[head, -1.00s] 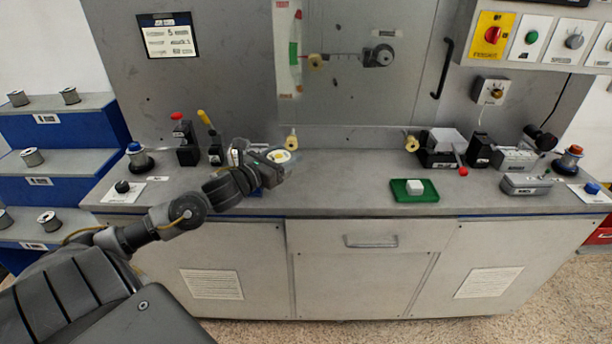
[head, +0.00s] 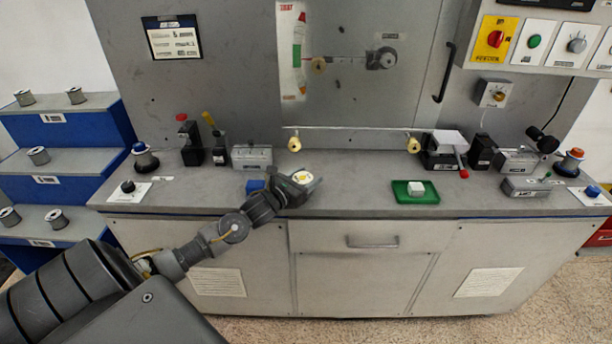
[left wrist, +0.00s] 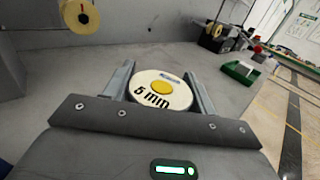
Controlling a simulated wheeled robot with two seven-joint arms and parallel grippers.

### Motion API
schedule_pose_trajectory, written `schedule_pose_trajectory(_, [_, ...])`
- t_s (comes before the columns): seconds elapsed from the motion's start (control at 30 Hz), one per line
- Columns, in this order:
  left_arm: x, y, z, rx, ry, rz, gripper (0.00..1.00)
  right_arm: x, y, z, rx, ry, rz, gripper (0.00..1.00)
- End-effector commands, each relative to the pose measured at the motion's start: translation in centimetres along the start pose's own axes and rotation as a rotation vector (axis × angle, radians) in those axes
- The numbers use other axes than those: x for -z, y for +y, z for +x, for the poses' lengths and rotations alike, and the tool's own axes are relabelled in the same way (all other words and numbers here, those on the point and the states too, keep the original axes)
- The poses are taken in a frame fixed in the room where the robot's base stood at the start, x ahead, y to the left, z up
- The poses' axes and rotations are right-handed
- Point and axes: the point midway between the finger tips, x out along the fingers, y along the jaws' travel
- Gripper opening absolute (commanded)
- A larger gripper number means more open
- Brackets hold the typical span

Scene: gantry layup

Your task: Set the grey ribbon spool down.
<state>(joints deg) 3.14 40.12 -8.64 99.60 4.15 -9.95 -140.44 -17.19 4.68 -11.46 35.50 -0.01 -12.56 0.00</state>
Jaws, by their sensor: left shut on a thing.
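My left gripper (head: 304,181) is shut on a spool (head: 300,179) above the front of the grey bench top (head: 350,185). In the left wrist view the spool (left wrist: 160,92) has a pale round face, a yellow hub and a "5 mm" label. It sits between the two fingers (left wrist: 160,84), face toward the camera. Its ribbon colour is hard to make out, and I cannot tell whether its underside touches the bench. My right gripper is not in view.
A blue block (head: 255,185) lies just left of the gripper. A green tray (head: 415,198) with a white block stands to the right, with clear bench between. Yellow rollers (head: 294,144) hang behind. Several grey spools (head: 38,156) stand on blue steps at left.

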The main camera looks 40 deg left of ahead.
Motion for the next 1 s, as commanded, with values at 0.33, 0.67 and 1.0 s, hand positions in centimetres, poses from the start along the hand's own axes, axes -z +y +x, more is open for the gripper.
schedule_pose_trajectory(0.33, [0.3,0.1,0.0,-0.001,-0.004,0.001,0.19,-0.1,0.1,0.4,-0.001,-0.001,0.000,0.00])
schedule_pose_trajectory(0.67, [0.2,0.0,0.0,0.000,-0.001,0.000,0.78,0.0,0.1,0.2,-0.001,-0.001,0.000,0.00])
schedule_pose_trajectory(1.0, [0.3,0.0,-2.1,0.001,0.002,0.002,0.78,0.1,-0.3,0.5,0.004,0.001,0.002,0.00])
